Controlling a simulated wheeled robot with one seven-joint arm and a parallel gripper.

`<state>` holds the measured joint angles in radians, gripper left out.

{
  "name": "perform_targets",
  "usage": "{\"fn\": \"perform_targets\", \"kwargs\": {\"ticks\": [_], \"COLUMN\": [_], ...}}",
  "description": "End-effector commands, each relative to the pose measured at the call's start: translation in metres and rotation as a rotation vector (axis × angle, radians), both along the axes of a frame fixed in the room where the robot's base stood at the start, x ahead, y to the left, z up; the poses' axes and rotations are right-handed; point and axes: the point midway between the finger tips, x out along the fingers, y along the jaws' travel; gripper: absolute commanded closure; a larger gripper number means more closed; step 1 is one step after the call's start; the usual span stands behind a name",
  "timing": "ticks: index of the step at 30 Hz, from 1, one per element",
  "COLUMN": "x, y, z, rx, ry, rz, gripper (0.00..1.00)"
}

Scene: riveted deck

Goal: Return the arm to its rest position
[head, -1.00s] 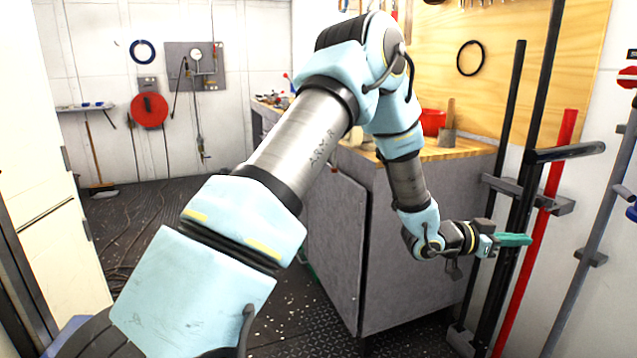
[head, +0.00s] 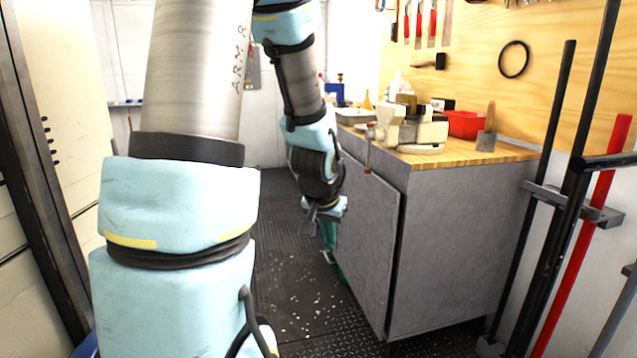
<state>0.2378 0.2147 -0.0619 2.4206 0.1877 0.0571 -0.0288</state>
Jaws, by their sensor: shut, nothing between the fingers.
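My arm rises from the bottom left and bends down in front of the workbench. My gripper (head: 328,238) hangs at the end of it, left of the workbench's grey cabinet front and above the dark floor.
The workbench (head: 450,235) with a wooden top stands close on the right. Upright bars, one red (head: 580,250), stand at far right. Open riveted floor (head: 290,290) lies left of the bench.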

Motion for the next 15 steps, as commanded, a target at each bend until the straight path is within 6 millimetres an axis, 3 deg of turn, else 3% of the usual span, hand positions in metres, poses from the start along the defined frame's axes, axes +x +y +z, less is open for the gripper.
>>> {"fn": "perform_targets", "kwargs": {"ticks": [1,3,10,15], "x": [-0.016,-0.038,-0.116,-0.112], "y": [0.022,0.046,0.095,0.092], "z": [0.003,0.004,0.01,0.05], "rx": [0.012,0.022,0.01,0.014], "ry": [0.045,0.113,0.324,0.319], "rz": [0.065,0.143,0.361,0.346], "gripper": [1.0,1.0,1.0,1.0]}}
